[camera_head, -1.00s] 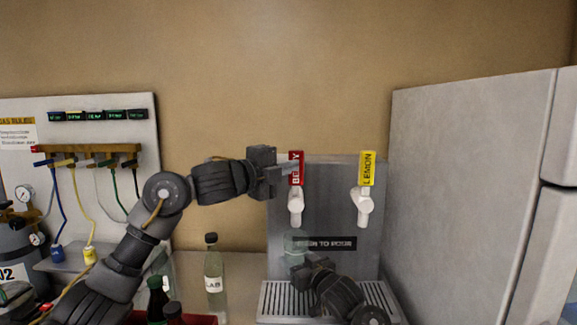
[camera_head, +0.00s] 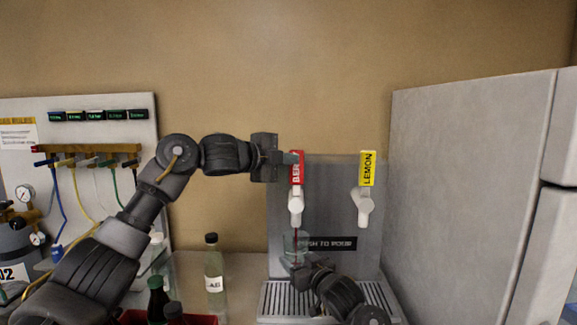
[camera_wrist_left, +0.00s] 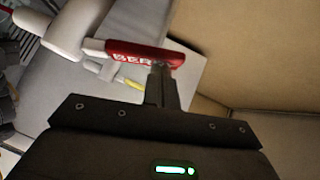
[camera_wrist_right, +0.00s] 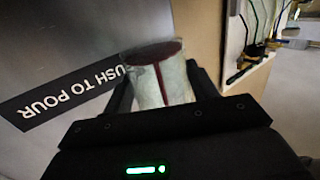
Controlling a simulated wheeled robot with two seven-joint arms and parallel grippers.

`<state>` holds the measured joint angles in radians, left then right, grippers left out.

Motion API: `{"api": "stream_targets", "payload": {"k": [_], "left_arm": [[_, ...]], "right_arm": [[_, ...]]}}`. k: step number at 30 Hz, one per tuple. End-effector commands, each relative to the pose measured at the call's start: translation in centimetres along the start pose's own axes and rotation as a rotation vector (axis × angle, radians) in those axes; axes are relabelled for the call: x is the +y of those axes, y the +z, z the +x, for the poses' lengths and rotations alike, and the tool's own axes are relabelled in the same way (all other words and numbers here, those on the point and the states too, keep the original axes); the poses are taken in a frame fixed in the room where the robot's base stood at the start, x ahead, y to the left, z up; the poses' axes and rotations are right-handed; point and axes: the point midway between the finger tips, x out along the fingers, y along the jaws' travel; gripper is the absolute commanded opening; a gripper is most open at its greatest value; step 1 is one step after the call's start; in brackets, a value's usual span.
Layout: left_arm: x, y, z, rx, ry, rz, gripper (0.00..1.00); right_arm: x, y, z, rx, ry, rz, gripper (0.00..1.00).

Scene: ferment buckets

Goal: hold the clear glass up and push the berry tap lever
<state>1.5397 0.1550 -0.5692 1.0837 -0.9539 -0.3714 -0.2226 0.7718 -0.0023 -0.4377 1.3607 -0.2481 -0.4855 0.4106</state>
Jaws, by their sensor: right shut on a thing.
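The berry tap has a red lever (camera_head: 296,170) labelled BERRY above a white spout (camera_head: 295,205). My left gripper (camera_head: 291,157) is at the upper part of the lever. In the left wrist view its fingers (camera_wrist_left: 162,82) are together against the red lever (camera_wrist_left: 132,53). A thin red stream runs from the spout into the clear glass (camera_head: 295,246). My right gripper (camera_head: 300,268) is shut on the glass and holds it above the drip tray. In the right wrist view, which is upside down, the glass (camera_wrist_right: 165,80) shows the stream and red liquid at its base.
The lemon tap (camera_head: 367,170) is to the right of the berry tap. The slotted drip tray (camera_head: 275,300) lies below. A grey cabinet (camera_head: 470,190) closes off the right side. A LAB bottle (camera_head: 214,270) and dark bottles (camera_head: 157,300) stand left.

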Motion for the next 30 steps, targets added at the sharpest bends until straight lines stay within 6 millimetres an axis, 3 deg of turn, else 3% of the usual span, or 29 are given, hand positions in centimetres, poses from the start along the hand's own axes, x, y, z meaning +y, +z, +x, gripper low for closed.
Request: {"api": "stream_targets", "payload": {"k": [6,30], "left_arm": [[-0.34,1.11,1.12,-0.001,-0.001,0.002,0.0],[-0.42,1.35,1.08,-0.005,-0.005,0.001,0.0]], "right_arm": [[-0.01,-0.09,0.0,0.002,0.0,0.0,0.3],[-0.01,-0.11,0.0,0.002,0.0,0.0,0.3]]}}
